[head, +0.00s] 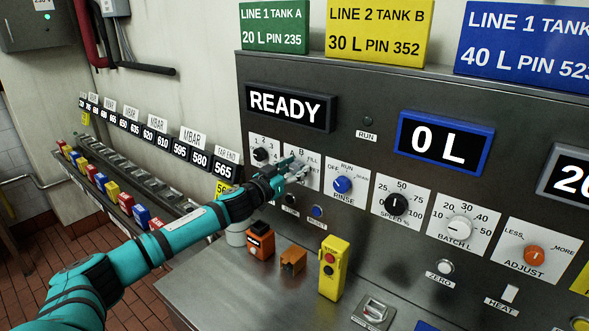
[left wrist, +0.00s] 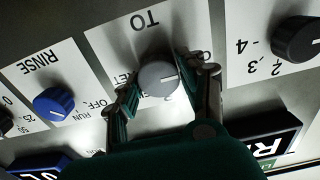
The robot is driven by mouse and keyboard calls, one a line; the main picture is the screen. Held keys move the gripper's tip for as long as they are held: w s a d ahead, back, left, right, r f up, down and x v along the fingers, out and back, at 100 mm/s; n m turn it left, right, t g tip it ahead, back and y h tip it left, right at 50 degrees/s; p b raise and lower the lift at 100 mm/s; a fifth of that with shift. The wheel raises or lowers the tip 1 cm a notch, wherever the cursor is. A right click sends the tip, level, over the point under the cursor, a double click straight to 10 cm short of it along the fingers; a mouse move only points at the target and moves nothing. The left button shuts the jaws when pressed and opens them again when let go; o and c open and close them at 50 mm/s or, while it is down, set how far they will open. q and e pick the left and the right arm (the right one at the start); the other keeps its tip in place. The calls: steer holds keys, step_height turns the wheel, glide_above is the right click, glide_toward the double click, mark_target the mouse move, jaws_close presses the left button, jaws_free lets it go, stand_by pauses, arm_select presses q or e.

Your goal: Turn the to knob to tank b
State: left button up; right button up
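The TO knob (left wrist: 157,77) is a round grey knob with a white pointer line, on a white plate (left wrist: 125,40) lettered TO. In the left wrist view the lettering is upside down and the pointer points right. My left gripper (left wrist: 160,80) is at the knob, one finger on each side, and looks closed on it. In the head view my left gripper (head: 298,172) covers the knob and much of its plate; the letters A, B and FILL show above it. Which letter the pointer faces is hidden. My right gripper is not in view.
A numbered black knob (head: 261,154) is on the left and the blue RINSE knob (head: 342,184) on the right. A READY display (head: 290,107) hangs above. A yellow pendant (head: 333,268) and an orange box (head: 260,241) stand on the metal ledge below.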

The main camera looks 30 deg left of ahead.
arm_select(q)
steer(key=c, duration=0.6)
steer(key=shift+m, duration=0.4)
steer(key=m+p, duration=0.1)
steer(key=m, duration=0.1)
steer(key=shift+m, duration=0.4)
steer(key=m, duration=0.3)
steer(key=shift+d+m+p, duration=0.1)
steer(key=shift+m+p, duration=0.2)
steer(key=shift+p, duration=0.05)
steer(key=m, duration=0.5)
steer(key=shift+d+f, duration=0.1)
steer(key=m, duration=0.5)
steer(key=shift+f+p, duration=0.15)
steer(key=shift+p, duration=0.2)
steer(key=shift+m, duration=0.5)
